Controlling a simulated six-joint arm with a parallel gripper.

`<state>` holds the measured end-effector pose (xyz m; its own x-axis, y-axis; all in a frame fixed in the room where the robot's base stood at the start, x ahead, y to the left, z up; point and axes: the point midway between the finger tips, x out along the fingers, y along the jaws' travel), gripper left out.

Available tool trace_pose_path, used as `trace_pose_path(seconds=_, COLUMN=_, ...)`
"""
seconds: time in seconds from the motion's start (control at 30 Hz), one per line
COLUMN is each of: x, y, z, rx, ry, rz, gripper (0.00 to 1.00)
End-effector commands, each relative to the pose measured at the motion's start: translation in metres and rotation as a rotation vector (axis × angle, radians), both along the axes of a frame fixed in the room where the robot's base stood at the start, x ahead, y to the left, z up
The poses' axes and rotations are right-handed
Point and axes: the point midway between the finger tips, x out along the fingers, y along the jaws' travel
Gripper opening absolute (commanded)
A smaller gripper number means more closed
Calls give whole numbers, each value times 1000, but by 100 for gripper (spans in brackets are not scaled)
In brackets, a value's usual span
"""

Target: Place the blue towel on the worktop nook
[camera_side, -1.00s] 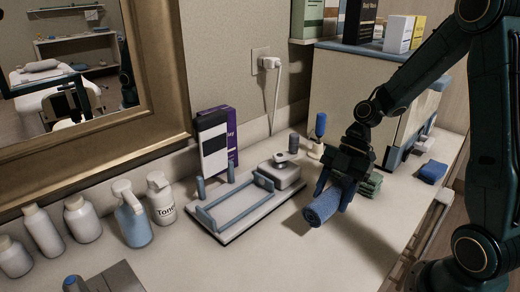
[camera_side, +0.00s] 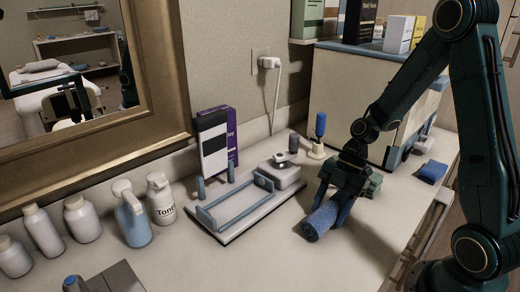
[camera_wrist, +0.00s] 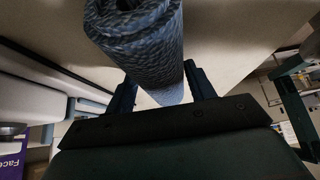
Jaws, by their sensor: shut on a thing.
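A rolled blue towel (camera_side: 320,222) lies between the fingers of my gripper (camera_side: 336,202), which is shut on it. The roll points toward the front left of the side view, right of the railed tray. It is low over the worktop (camera_side: 270,262); I cannot tell whether it touches. In the wrist view the towel (camera_wrist: 140,35) reaches up from between the two dark fingers. A second blue folded towel (camera_side: 432,172) lies at the right of the worktop. I cannot tell which spot is the nook.
The tray with blue rails (camera_side: 238,208) and a grey warmer-like box (camera_side: 285,176) stand left of my gripper. Green folded cloths (camera_side: 375,184) are partly hidden behind it. Bottles (camera_side: 132,218) line the left. The front middle of the worktop is clear.

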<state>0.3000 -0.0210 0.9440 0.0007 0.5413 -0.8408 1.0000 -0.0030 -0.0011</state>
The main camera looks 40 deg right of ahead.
Motion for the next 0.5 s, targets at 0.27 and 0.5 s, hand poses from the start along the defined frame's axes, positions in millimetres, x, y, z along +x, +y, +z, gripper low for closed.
trace_pose_path(seconds=0.27, x=0, y=0, z=-2, rx=0, ry=-1, rz=-1, gripper=66)
trace_pose_path(seconds=0.5, x=0, y=0, z=-2, rx=0, ry=-1, rz=-1, gripper=76)
